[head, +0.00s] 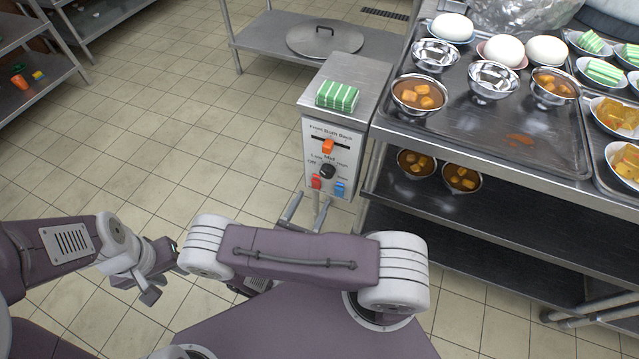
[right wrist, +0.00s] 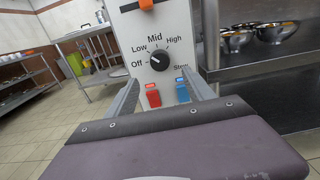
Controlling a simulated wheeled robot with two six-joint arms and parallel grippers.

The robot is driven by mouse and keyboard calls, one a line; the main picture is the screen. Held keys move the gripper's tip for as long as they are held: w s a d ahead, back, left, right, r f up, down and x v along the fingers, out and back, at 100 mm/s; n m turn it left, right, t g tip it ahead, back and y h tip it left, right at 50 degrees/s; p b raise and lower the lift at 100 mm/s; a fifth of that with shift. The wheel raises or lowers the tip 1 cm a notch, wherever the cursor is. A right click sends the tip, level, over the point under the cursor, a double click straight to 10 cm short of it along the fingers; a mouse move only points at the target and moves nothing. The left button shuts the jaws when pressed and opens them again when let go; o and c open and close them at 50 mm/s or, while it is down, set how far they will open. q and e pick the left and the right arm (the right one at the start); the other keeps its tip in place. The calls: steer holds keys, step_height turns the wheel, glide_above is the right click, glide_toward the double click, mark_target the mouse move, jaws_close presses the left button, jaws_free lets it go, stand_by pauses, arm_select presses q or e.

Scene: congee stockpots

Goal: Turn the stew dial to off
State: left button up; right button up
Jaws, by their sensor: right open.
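The black stew dial (head: 328,171) is on the front of the grey control box, and it fills the middle of the right wrist view (right wrist: 160,62). Off, Low, Mid and High are printed around it, with a blurred label at its lower right. A small light mark shows on the knob's left side; its exact setting is hard to tell. My right gripper (head: 307,209) is open and empty, just below and in front of the dial; its two fingers (right wrist: 162,93) stand apart, not touching the knob. My left gripper (head: 160,272) hangs at the left, away from the box.
A red switch (right wrist: 153,95) and a blue switch (right wrist: 182,91) sit below the dial. An orange slider (head: 328,147) is above it. A green-striped block (head: 337,95) lies on the box. A metal cart (head: 485,207) with bowls stands close at the right. The floor at left is clear.

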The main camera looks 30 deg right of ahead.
mark_target(326, 176)
steer(key=b+x, duration=0.2)
steer(key=x, duration=0.6)
steer(key=shift+w+d, duration=0.2)
steer(key=shift+d, duration=0.1)
steer(key=shift+w+d, duration=0.2)
steer(key=shift+d, duration=0.05)
jaws_close()
